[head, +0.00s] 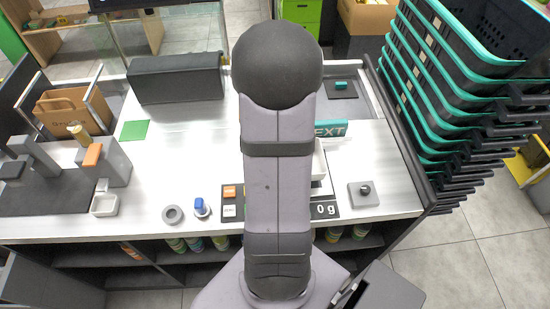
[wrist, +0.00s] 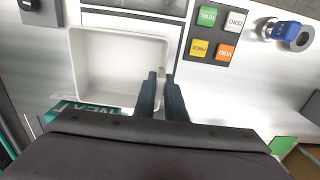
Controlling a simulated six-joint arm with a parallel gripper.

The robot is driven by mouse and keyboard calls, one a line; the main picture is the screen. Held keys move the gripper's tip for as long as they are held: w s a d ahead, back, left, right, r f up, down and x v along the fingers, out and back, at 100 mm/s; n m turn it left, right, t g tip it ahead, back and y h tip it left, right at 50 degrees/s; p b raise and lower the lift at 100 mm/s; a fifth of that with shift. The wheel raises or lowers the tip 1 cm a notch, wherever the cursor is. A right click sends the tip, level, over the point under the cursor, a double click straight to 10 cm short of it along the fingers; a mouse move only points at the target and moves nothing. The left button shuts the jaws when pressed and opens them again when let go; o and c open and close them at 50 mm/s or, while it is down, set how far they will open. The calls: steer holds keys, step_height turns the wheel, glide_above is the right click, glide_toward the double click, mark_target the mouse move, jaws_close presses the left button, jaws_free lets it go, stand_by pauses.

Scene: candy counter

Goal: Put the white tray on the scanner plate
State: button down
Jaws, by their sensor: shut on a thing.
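The white tray (wrist: 120,62) is an empty, shallow square box, seen from above in the wrist view. In the head view only its right edge (head: 319,160) shows beside my arm. My gripper (wrist: 165,92) is shut on the tray's side wall at its near right corner. I cannot tell whether the tray touches the counter.
A key panel (wrist: 217,35) and a blue-topped stamp (wrist: 284,30) stand beside the plate. The "0 g" display (head: 325,208), NEXT sign (head: 331,129) and grey knobbed block (head: 364,194) are close by. Stacked baskets (head: 450,80) rise at the right. The counter's left middle (head: 175,150) is clear.

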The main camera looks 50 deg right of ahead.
steer(key=shift+f+p, duration=0.45)
steer(key=shift+f, duration=1.4)
steer(key=shift+f, duration=0.2)
steer(key=c, duration=1.8)
jaws_free()
steer(key=shift+r, duration=0.1)
step_height(320, 180, up, 12)
steer(key=shift+r+b, duration=0.1)
steer(key=shift+b, duration=0.95)
